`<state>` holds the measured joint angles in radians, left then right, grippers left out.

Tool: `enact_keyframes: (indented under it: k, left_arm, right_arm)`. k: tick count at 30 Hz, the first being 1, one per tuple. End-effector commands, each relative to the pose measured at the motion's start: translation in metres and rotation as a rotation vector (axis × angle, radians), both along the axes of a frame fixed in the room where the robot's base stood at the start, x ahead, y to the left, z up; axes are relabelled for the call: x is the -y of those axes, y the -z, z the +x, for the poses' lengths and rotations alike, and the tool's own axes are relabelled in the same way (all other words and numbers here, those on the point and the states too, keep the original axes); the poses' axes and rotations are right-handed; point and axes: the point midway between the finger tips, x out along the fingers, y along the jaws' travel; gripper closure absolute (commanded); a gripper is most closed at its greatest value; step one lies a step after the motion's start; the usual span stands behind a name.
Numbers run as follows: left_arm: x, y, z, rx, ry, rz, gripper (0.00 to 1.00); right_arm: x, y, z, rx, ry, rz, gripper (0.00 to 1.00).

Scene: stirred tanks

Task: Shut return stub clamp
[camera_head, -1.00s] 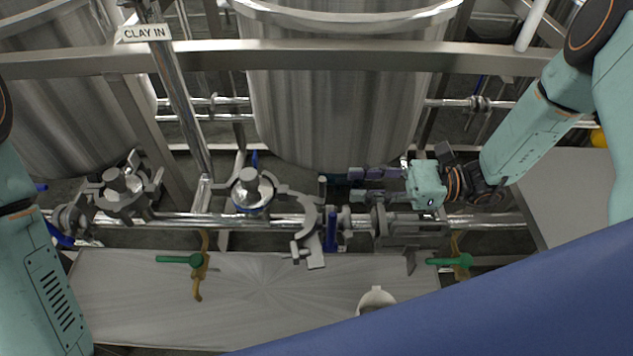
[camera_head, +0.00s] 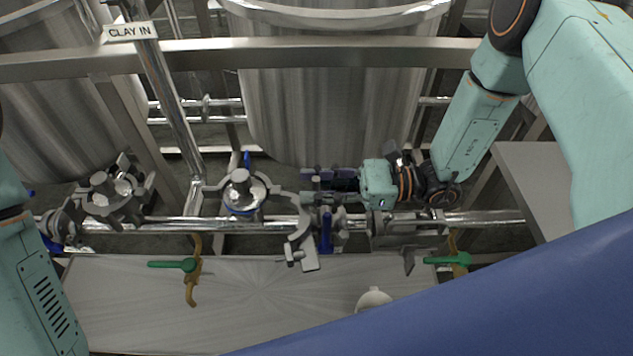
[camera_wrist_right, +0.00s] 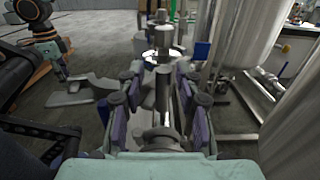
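A grey pipe clamp (camera_head: 302,232) hangs swung open on the horizontal pipe, in the middle of the head view. Its curved half reaches down to a flat tab, clear of the pipe. A blue-handled valve stands just to its right. My right gripper (camera_head: 313,185) is just above and right of the clamp's curved half, its two fingers apart and pointing left. Whether it touches the clamp cannot be told. In the right wrist view, the open fingers (camera_wrist_right: 158,105) stand either side of a shiny upright fitting beyond them. My left arm shows at the left edge; its gripper is out of view.
A large steel tank (camera_head: 335,95) stands behind the pipe. A frame rail (camera_head: 300,50) crosses above. Another clamped fitting (camera_head: 115,195) is at the left. A flat metal tray (camera_head: 250,300) lies below with mostly bare surface.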

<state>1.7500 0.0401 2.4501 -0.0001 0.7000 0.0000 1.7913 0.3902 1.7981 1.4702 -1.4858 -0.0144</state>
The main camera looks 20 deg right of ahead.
Motion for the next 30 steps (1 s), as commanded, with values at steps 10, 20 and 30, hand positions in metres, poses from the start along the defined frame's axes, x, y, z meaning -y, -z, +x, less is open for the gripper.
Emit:
enact_keyframes:
  k: [10,20,30]
  left_arm:
    - [0.0000,0.0000,0.0001,0.000,0.000,0.000,0.72]
    - [0.0000,0.0000,0.0000,0.000,0.000,0.000,0.72]
    - [0.0000,0.0001,0.0000,0.000,0.000,0.000,0.72]
  right_arm:
    - [0.0001,0.0001,0.0016,0.000,0.001,0.000,0.73]
    - [0.0002,0.0000,0.0016,0.000,0.001,0.000,1.00]
    - [0.0002,0.0003,0.0015,0.000,0.001,-0.001,1.00]
